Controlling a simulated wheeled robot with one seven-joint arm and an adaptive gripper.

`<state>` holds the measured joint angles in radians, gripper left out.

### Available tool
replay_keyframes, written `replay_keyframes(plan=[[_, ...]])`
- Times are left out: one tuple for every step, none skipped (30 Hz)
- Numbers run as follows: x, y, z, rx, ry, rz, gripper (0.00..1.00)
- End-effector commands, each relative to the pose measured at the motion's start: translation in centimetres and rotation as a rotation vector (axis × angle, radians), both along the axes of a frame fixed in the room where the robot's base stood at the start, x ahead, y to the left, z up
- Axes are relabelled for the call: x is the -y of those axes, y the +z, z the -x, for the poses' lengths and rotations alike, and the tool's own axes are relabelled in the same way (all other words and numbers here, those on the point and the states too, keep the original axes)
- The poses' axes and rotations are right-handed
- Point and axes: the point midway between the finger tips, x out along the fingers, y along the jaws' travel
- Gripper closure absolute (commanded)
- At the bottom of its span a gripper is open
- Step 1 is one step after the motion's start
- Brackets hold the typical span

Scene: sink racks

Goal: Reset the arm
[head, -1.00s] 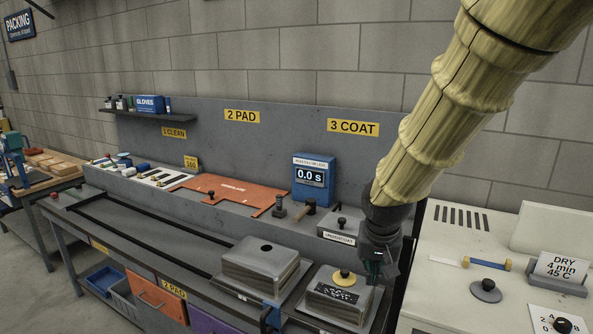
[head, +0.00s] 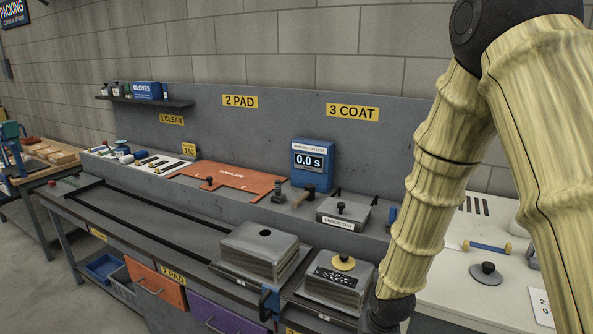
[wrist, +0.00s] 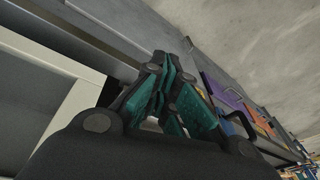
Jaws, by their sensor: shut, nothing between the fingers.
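My gripper shows in the wrist view (wrist: 170,90), its dark fingers with green pads drawn together and nothing between them. In the head view only the dark wrist at the end of my arm shows, at the lower right, and the fingers are hidden or out of frame below. The wrist is close beside a steel sink block with a yellow knob (head: 343,264). A second steel block (head: 258,252) with a dark hole on top sits to its left.
An undercoat box (head: 342,216) with a black knob, a blue timer (head: 313,165) reading 0.0 s and an orange template (head: 228,182) line the bench's rear. A white dryer top (head: 450,282) lies right, partly behind my arm. Drawers (head: 155,285) sit below. Floor at lower left is clear.

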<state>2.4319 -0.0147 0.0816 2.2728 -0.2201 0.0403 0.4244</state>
Motion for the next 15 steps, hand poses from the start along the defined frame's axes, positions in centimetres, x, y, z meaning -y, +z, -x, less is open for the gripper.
replay_keyframes(plan=[[0.2,-2.2,1.2,-0.019,0.001,-0.005,1.0],[0.3,-3.2,1.8,-0.023,0.004,-0.008,1.0],[0.4,-4.6,2.5,-0.03,0.006,-0.01,1.0],[0.5,-5.6,3.1,-0.036,0.01,-0.013,1.0],[0.6,-6.6,3.7,-0.04,0.013,-0.015,1.0],[0.7,-7.9,4.6,-0.048,0.015,-0.017,1.0],[0.8,-8.8,5.3,-0.054,0.017,-0.018,1.0],[0.9,-9.8,6.0,-0.059,0.019,-0.019,1.0],[1.1,-11.0,6.9,-0.065,0.023,-0.019,1.0],[1.2,-11.9,7.6,-0.071,0.025,-0.02,1.0],[1.3,-12.8,8.3,-0.075,0.026,-0.019,1.0],[1.5,-13.9,9.4,-0.083,0.029,-0.018,1.0],[1.7,-14.7,10.1,-0.088,0.031,-0.017,1.0],[1.8,-15.6,10.9,-0.092,0.034,-0.016,1.0],[2.0,-16.6,12.0,-0.099,0.036,-0.014,1.0]])
